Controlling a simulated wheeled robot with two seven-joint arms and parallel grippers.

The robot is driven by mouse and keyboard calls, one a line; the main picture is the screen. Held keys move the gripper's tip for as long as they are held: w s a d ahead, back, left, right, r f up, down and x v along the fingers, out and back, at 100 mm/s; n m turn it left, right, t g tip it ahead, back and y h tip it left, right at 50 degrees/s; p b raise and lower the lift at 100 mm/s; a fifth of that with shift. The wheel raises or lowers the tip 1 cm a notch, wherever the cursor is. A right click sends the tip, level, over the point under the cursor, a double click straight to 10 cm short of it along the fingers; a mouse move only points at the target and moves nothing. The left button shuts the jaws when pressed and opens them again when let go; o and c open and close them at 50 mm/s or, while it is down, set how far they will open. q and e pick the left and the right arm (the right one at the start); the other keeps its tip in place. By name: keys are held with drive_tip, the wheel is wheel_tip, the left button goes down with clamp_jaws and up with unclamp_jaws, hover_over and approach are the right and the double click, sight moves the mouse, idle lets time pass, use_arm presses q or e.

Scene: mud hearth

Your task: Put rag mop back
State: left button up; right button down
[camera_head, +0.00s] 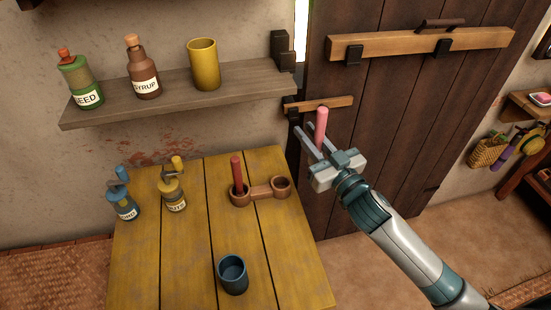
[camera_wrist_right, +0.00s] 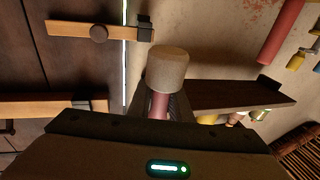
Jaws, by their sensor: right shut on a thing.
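The rag mop (camera_head: 321,127) shows in the head view as a pink stick held at my right gripper (camera_head: 305,128), in front of the plank door. In the right wrist view the mop's pale beige, blunt end (camera_wrist_right: 168,68) juts out beyond the jaws, with a pink shaft (camera_wrist_right: 159,105) behind it. My right gripper is shut on it, clear of the table. A brown two-cup holder (camera_head: 261,192) sits on the table, left of and below the gripper. A red stick (camera_head: 237,172) stands in its left cup; its right cup looks empty. My left gripper is out of view.
A blue cup (camera_head: 232,275) stands near the front of the yellow table (camera_head: 190,255). Two labelled, cranked jars (camera_head: 174,190) (camera_head: 124,202) stand at its left. A wall shelf (camera_head: 180,92) above holds two bottles and a yellow cup (camera_head: 203,64).

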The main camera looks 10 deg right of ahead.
drive_tip(key=w+a+f+p, duration=0.1)
drive_tip(key=w+a+f, duration=0.3)
drive_tip(key=a, duration=0.3)
drive_tip(key=shift+w+a+f, duration=0.3)
drive_tip(key=shift+w+f, duration=0.05)
drive_tip(key=shift+f, duration=0.3)
wheel_tip(320, 180, down, 4)
drive_tip(key=shift+f, duration=0.4)
drive_tip(key=shift+f, duration=0.25)
